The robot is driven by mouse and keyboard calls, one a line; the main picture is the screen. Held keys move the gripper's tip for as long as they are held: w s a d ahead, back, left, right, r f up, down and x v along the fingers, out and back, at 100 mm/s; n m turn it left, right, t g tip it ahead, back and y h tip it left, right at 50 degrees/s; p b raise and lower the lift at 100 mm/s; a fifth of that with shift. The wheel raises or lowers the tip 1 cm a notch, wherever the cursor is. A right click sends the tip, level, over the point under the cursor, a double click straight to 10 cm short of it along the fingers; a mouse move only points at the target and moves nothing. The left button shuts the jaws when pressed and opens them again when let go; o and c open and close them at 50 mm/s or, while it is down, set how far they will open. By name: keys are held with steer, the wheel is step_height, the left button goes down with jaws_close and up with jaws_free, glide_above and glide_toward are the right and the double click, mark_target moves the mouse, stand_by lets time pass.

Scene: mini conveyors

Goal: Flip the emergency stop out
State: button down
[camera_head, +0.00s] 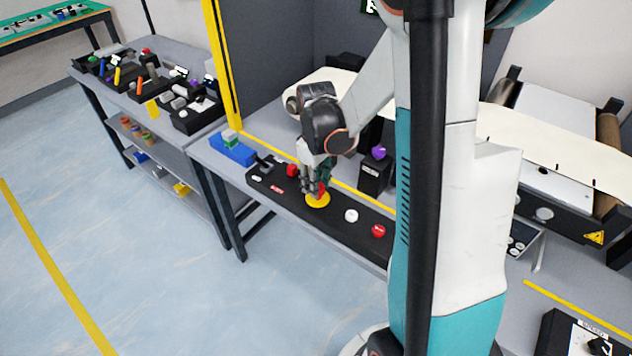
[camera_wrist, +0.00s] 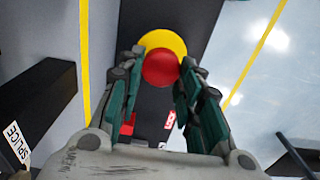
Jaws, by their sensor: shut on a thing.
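The emergency stop is a red round knob (camera_head: 322,189) on a yellow disc (camera_head: 317,201), set in a long black control panel (camera_head: 262,183). In the wrist view the red knob (camera_wrist: 161,69) lies between my fingertips, with the yellow disc (camera_wrist: 163,40) behind it. My gripper (camera_head: 314,188) reaches down from above and is shut on the knob, one finger at each side; it also shows in the wrist view (camera_wrist: 162,62). In the head view my fingers partly cover the knob.
A red button (camera_head: 292,170) stands left of the stop on the panel. A white button (camera_head: 351,215) and another red button (camera_head: 378,231) are to its right. A black box with a purple knob (camera_head: 379,152) stands behind.

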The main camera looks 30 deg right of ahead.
steer(key=shift+r, duration=0.1)
steer(key=c, duration=1.1)
jaws_free()
steer(key=shift+r, duration=0.1)
step_height(320, 180, up, 12)
steer(key=shift+f, duration=0.1)
